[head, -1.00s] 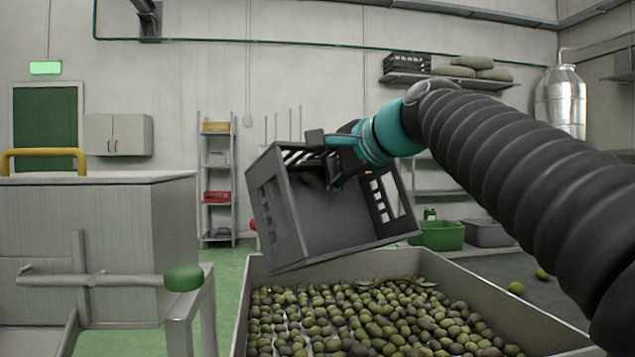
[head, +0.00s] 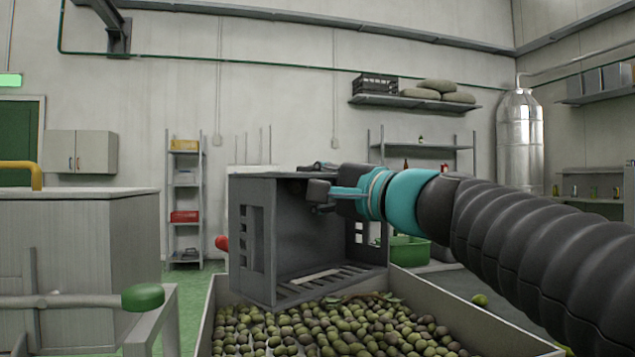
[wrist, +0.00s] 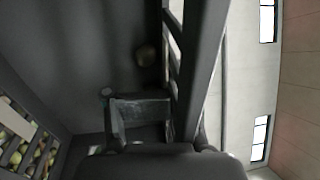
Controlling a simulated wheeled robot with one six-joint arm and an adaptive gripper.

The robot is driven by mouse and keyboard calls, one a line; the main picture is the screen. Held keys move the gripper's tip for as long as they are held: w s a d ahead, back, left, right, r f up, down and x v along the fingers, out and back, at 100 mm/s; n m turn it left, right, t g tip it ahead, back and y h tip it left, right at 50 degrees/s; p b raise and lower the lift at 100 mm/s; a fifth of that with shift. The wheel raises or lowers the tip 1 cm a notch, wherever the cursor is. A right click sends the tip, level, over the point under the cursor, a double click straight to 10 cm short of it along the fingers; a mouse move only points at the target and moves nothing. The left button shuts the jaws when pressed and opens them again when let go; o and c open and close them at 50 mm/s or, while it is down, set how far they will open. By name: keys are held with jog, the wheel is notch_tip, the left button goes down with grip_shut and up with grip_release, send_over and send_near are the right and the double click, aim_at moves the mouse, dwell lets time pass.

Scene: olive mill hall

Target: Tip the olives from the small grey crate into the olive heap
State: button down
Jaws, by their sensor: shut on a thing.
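In the wrist view the crate's grey wall (wrist: 185,85) fills the middle. A dark round spot beside it may be an olive; I cannot tell. Olives (wrist: 22,145) show through slots at the lower left.
The heap lies in a grey-walled bin (head: 480,315). A steel machine (head: 70,240) with a green-knobbed lever (head: 143,297) stands at the left. A green tub (head: 410,250) is behind the bin. A loose olive (head: 480,299) lies to the right.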

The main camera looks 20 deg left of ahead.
aim_at(329, 175)
jog(key=shift+s+d+r+t+y, duration=0.2)
jog(key=shift+s+d+y, duration=0.15)
jog(key=shift+d, duration=0.2)
jog(key=shift+s+d+r+t+y, duration=0.1)
jog(key=shift+s+d+t+y, duration=0.1)
jog(key=shift+d+y, duration=0.25)
jog(key=shift+s+d+r+t+y, duration=0.1)
jog(key=shift+s+d+t+y, duration=0.15)
jog(key=shift+d, duration=0.35)
jog(key=shift+s, duration=0.1)
dwell(0.7)
